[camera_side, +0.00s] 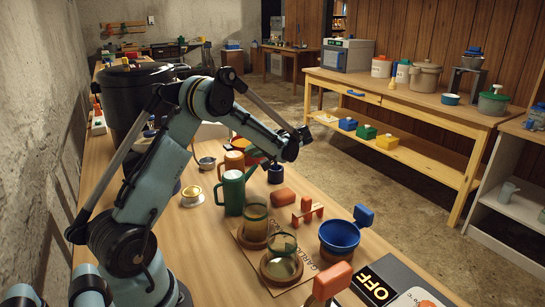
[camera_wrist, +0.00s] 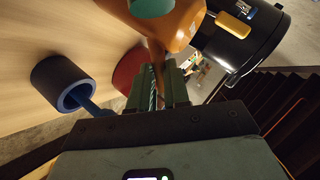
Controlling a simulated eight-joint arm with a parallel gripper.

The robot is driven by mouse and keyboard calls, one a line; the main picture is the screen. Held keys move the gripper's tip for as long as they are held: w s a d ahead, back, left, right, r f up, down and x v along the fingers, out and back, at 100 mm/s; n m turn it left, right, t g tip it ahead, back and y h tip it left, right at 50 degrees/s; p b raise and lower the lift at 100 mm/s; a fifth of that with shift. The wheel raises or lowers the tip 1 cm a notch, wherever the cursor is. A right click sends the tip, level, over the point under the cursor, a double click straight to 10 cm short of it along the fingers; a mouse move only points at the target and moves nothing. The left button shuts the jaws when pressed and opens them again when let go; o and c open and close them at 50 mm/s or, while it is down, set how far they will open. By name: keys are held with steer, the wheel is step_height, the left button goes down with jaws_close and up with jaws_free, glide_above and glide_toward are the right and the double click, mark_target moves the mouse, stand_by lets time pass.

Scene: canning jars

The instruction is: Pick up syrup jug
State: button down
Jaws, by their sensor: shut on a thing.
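The orange jug (camera_side: 234,161), which I take to be the syrup jug, is partly hidden behind the green jug (camera_side: 232,194) in the side view. In the wrist view the orange jug (camera_wrist: 178,27) fills the top middle, and its handle runs down between my fingers. My gripper (camera_wrist: 165,82) is shut on that handle. In the side view my gripper (camera_side: 256,156) is just right of the jug and partly hidden by my arm. I cannot tell whether the jug touches the table.
A dark blue mug (camera_side: 275,174) stands close to the right of my gripper, also seen in the wrist view (camera_wrist: 62,82). Glass jars (camera_side: 282,262), a blue pan (camera_side: 340,237) and a white-gold cup (camera_side: 192,195) stand nearer. A black pot (camera_wrist: 240,50) shows at right in the wrist view.

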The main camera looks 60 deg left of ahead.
stand_by(0.4)
step_height(320, 180, up, 10)
stand_by(0.6)
steer(key=shift+r, duration=0.1)
stand_by(0.4)
